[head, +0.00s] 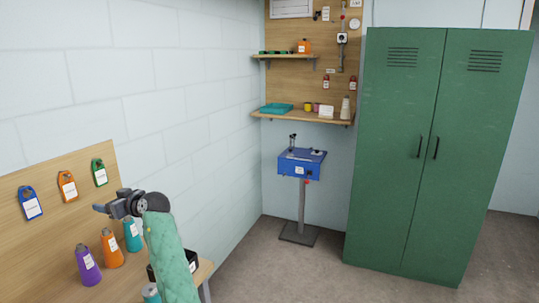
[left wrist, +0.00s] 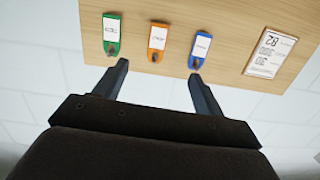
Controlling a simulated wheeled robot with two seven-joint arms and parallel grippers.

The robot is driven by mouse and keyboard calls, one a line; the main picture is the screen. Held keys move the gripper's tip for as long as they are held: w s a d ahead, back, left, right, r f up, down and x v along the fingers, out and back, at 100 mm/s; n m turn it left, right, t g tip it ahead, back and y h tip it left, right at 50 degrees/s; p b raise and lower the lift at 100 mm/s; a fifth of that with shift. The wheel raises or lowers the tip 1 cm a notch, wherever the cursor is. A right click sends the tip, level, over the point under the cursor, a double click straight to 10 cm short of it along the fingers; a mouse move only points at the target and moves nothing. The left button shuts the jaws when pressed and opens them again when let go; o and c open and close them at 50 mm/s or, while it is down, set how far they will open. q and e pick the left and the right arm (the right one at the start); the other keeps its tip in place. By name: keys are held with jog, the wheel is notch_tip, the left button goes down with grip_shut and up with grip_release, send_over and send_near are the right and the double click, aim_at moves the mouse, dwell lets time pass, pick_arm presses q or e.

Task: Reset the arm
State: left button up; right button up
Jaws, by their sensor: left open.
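My left arm comes up from the bottom of the head view in a green sleeve. Beyond the fingers, green (left wrist: 111,35), orange (left wrist: 157,40) and blue (left wrist: 200,48) tags hang on the board. My right gripper is not in view.
A blue machine on a stand (head: 301,164), a wooden shelf (head: 300,117) and a green cabinet (head: 400,150) are farther back. The floor (head: 310,265) between is clear.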

pick_arm(q)
jog(key=w+d+f+m+t+h, duration=0.2)
jog(key=w+d+m+h, duration=0.15)
jog(key=d, duration=0.25)
jog(key=w+d+f+m+t+h, duration=0.25)
jog(key=d+m+h, duration=0.2)
jog(key=d, duration=0.25)
jog(key=s+d+f+m+g+h, duration=0.1)
jog(key=s+d+f+h, duration=0.1)
jog(key=s+d+f, duration=0.45)
jog(key=s+d+f+m+h, duration=0.1)
jog(key=d+f+m+h, duration=0.15)
jog(key=f, duration=0.65)
jog(key=s+d+f+m+g+h, duration=0.1)
jog(key=s+d+f+h, duration=0.1)
jog(key=s+d+f, duration=0.45)
jog(key=s+d+f+m+g+h, duration=0.1)
jog(key=s+d+f+g, duration=0.1)
jog(key=s+f, duration=0.75)
jog(key=s+d+f+m+g+h, duration=0.1)
jog(key=s+d+f+g, duration=0.1)
jog(key=s+f, duration=0.75)
jog(key=s+f+g, duration=0.1)
jog(key=s+f, duration=0.7)
jog(key=s, duration=0.3)
jog(key=s+f+g, duration=0.2)
jog(key=s+f, duration=0.6)
jog(key=s, duration=0.4)
jog(key=shift+s+a, duration=0.25)
